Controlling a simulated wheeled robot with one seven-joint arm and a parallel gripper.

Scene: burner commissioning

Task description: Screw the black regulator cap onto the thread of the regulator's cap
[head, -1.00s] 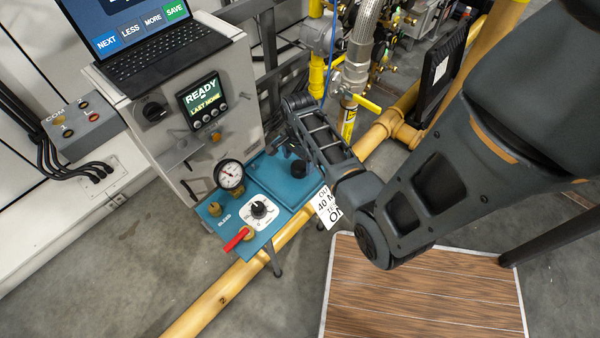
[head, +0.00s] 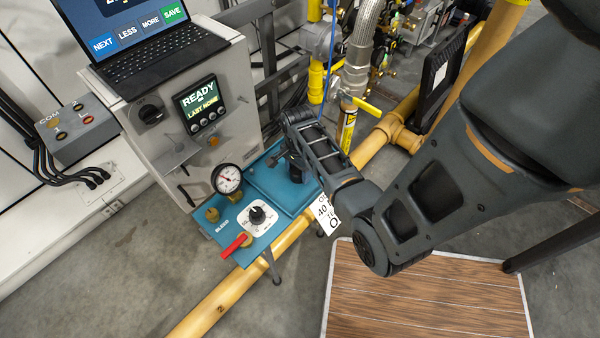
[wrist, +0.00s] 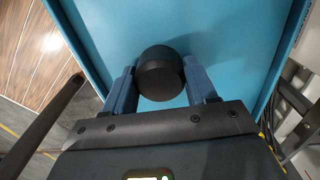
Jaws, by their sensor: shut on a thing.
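The black regulator cap (wrist: 160,74) is a short dark cylinder. In the wrist view it sits between the two blue fingers of my gripper (wrist: 162,88), which is shut on it. Below it is the plain blue tray surface (wrist: 225,35); I cannot tell whether the cap still touches it. In the head view my gripper (head: 291,160) is over the blue bench's back right part, and my arm and wrist largely hide the cap. I cannot make out for sure which part is the regulator's thread; brass fittings (head: 212,215) stand at the bench's left side.
The blue bench (head: 240,258) carries a round gauge (head: 227,179), a dial knob (head: 257,215) and a red lever (head: 234,246). A grey cabinet (head: 225,110) with a laptop stands behind. Yellow pipes (head: 215,305) run past the bench. A wooden platform (head: 425,300) lies at front right.

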